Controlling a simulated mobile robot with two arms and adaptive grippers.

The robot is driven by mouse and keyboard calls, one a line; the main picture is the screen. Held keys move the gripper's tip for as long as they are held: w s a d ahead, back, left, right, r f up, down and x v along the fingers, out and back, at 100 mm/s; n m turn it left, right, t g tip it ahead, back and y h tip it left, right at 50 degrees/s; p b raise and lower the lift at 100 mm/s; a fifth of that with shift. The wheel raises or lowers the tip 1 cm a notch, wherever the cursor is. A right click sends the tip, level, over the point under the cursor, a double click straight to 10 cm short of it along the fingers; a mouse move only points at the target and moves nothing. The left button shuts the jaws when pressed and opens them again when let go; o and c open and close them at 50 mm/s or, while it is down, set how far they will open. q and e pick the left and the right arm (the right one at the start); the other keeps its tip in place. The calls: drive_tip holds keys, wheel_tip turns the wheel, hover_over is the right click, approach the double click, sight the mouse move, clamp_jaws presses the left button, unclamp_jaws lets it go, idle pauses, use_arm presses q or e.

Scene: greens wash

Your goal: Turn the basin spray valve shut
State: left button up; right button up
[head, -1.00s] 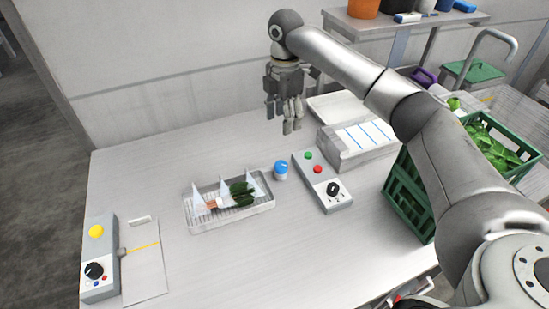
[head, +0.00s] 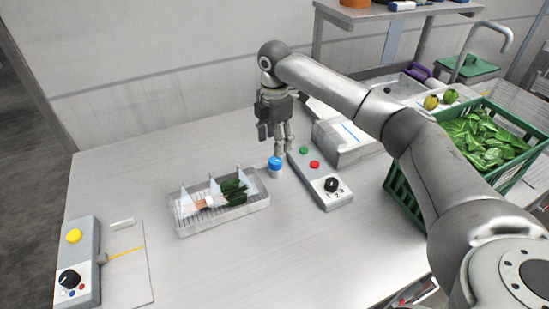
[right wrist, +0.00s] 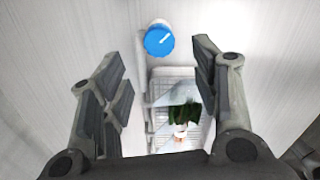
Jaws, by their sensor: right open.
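The spray valve appears to be the small round blue knob (head: 275,162) on a short white base, standing on the table between the wire tray and the grey button box. My right gripper (head: 279,146) is open and empty, pointing down just above and behind the knob in the head view. In the right wrist view the blue knob (right wrist: 160,40) has a white pointer line slanting up to the right. It lies ahead, between and beyond the open fingers (right wrist: 160,75), with no contact visible. My left gripper is out of view.
A wire tray (head: 183,228) holds a bunch of greens between white dividers. A grey box (head: 329,198) with buttons and a black dial stands right of the knob. A green crate (head: 408,203) of leaves is further right. Another control box (head: 88,254) sits front left.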

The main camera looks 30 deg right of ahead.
sight(275, 160)
wheel_tip(275, 160, down, 7)
drive_tip(key=shift+f+p, duration=0.15)
drive_tip(key=shift+p, duration=0.25)
drive_tip(key=c, duration=1)
drive_tip(key=shift+r+m+p, duration=0.2)
drive_tip(key=shift+m+p, duration=0.4)
drive_tip(key=shift+p, duration=0.45)
drive_tip(key=m+p, duration=0.6)
drive_tip(key=shift+w+p, duration=0.1)
drive_tip(key=shift+p, duration=0.3)
drive_tip(key=m+p, duration=0.4)
drive_tip(key=m, duration=0.1)
drive_tip(key=m+p, duration=0.2)
drive_tip(key=m, duration=0.1)
drive_tip(key=shift+w+m, duration=0.1)
drive_tip(key=shift+m, duration=0.2)
drive_tip(key=shift+d+f+m+p, duration=0.15)
drive_tip(key=shift+m+p, duration=0.35)
drive_tip(key=shift+m, duration=0.6)
